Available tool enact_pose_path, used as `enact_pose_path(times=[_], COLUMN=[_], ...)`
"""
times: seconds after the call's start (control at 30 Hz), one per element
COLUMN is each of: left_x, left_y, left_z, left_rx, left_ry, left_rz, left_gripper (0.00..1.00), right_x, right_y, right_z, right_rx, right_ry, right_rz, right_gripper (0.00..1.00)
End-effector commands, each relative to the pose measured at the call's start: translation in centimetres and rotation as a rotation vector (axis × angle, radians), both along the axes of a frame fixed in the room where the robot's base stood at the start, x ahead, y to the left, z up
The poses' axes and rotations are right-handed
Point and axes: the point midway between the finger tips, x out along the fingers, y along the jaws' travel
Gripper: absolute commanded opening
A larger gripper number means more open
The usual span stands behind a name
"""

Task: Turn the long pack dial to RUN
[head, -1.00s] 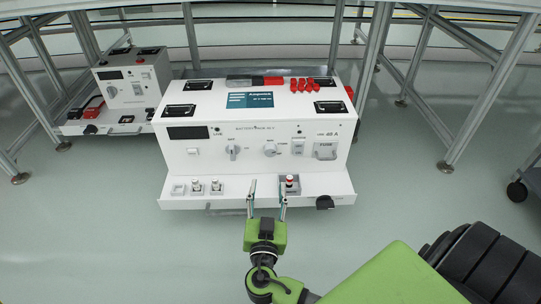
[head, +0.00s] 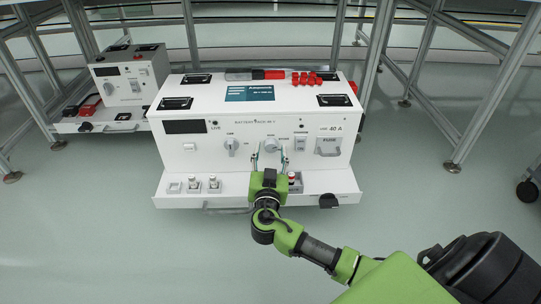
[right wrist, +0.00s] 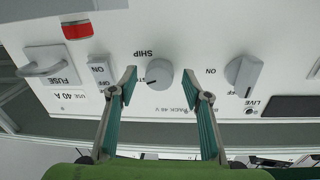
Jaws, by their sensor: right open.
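The long pack (head: 200,150) is the long white box marked BATTERY PACK on the floor in the head view. Its round grey dial (head: 271,144) is on the front face; in the right wrist view the dial (right wrist: 159,74) appears upside down with a dark pointer mark toward lower left. SHIP is readable above it there; I cannot read RUN. My right gripper (head: 270,158) is open at the dial, its fingers (right wrist: 160,80) one on each side with gaps between them and the knob. My left gripper is not in view.
A grey ON/OFF knob (head: 232,147) is left of the dial; a small switch (head: 301,143) and FUSE handle (head: 329,147) are right. A front ledge (head: 240,195) carries small switches and a red-topped button (head: 292,176). A shorter white pack (head: 128,88) stands behind left, among metal legs.

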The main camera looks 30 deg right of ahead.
Motion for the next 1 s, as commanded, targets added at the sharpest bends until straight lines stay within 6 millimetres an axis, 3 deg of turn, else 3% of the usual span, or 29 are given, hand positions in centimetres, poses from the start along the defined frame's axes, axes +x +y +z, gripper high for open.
enact_pose_path(times=[0.33,0.5,1.0], left_x=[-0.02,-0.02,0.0], left_y=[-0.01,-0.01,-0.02], left_z=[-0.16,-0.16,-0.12], left_rx=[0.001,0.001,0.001], left_ry=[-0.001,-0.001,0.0], left_rz=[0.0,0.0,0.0], left_gripper=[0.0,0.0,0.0], right_x=[0.37,0.35,0.32], right_y=[-0.27,-0.26,-0.32], right_z=[0.03,0.03,-0.02], right_rx=[0.001,0.0,-0.078], right_ry=[0.001,0.0,0.049], right_rz=[0.0,0.0,-0.003], right_gripper=[0.45,0.06,0.06])
